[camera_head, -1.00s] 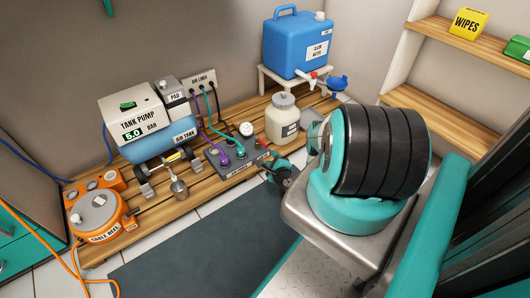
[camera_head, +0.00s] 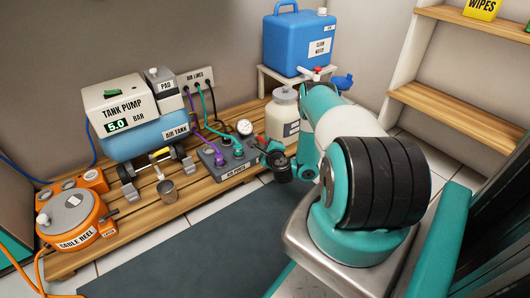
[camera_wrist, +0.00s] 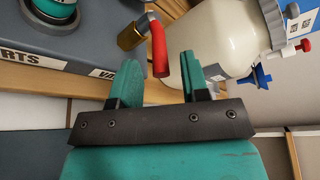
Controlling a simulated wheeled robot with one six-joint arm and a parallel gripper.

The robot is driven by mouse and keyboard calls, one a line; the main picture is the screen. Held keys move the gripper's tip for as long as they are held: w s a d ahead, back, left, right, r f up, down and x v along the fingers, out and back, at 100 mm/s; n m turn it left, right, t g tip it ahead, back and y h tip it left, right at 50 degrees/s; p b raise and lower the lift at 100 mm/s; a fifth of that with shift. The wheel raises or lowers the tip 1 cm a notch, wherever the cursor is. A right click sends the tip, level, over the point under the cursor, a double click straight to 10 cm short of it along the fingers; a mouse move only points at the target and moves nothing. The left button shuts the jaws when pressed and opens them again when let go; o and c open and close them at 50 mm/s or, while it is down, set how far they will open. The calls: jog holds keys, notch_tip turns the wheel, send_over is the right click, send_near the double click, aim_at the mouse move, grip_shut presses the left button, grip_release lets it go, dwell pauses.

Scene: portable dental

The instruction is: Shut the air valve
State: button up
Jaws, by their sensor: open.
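The air valve has a red lever (camera_wrist: 158,48) on a brass body (camera_wrist: 131,37) at the side of the grey air ports box (camera_head: 228,161). In the wrist view the lever's free end hangs between my gripper's two teal fingers. My gripper (camera_wrist: 160,63) is open, with a visible gap to the lever on both sides. In the head view my gripper (camera_head: 272,155) is beside the box's right end. The lever there is small and partly hidden by my gripper.
A cream bottle (camera_head: 284,112) stands close behind my gripper. A pressure gauge (camera_head: 244,128) and purple and teal hoses rise from the box. The tank pump (camera_head: 124,106), cable reel (camera_head: 72,219) and metal cup (camera_head: 167,190) are to the left. The dark mat (camera_head: 190,250) in front is clear.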

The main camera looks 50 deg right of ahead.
jog(key=b+x, duration=0.1)
jog(key=b, duration=0.2)
jog(key=shift+w+d+f, duration=0.2)
jog(key=shift+w+f, duration=0.1)
jog(key=shift+w+d+r+b, duration=0.1)
jog(key=shift+w+r+b, duration=0.1)
jog(key=shift+b, duration=0.3)
grip_shut()
